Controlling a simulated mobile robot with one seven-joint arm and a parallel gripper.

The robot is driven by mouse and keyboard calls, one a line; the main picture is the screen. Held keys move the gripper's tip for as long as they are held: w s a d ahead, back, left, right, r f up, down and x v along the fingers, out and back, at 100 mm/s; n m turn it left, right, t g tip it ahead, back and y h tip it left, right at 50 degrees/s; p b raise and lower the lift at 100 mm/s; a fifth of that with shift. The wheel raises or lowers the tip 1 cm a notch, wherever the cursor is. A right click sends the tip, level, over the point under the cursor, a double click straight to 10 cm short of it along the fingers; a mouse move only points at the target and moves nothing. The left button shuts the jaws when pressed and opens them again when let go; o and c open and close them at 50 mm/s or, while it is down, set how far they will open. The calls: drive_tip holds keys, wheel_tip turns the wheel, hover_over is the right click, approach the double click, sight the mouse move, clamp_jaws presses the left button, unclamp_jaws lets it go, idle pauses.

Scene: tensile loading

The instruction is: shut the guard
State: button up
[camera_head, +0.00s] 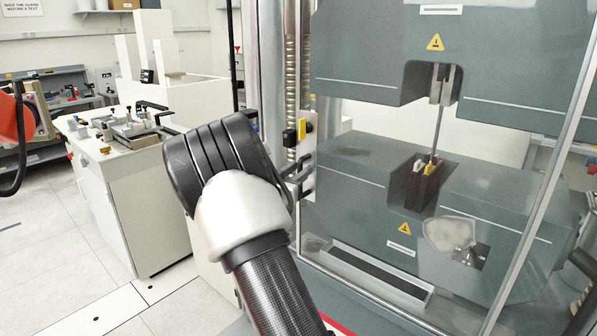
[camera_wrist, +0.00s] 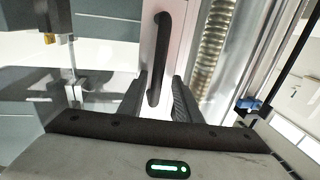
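The guard (camera_head: 541,205) is a clear panel in a pale metal frame in front of the grey testing machine; I cannot tell whether it is fully closed. Its black bar handle (camera_wrist: 160,58) is on a pale upright strip in the wrist view. My gripper (camera_wrist: 156,92) is open, with one dark finger on each side of the handle's near end; contact is not clear. In the head view, my gripper (camera_head: 303,176) is at the guard's left edge, partly hidden by my wrist.
Inside the machine a thin specimen (camera_head: 438,125) stands between the upper and lower grips. A yellow and black switch block (camera_head: 303,129) sits just above my gripper. A ribbed column (camera_head: 291,75) stands behind. A white bench (camera_head: 135,190) with fixtures stands left, with open floor before it.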

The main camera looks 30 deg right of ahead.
drive_tip(key=b+v, duration=0.1)
drive_tip(key=v, duration=1.6)
drive_tip(key=shift+s+a, duration=0.2)
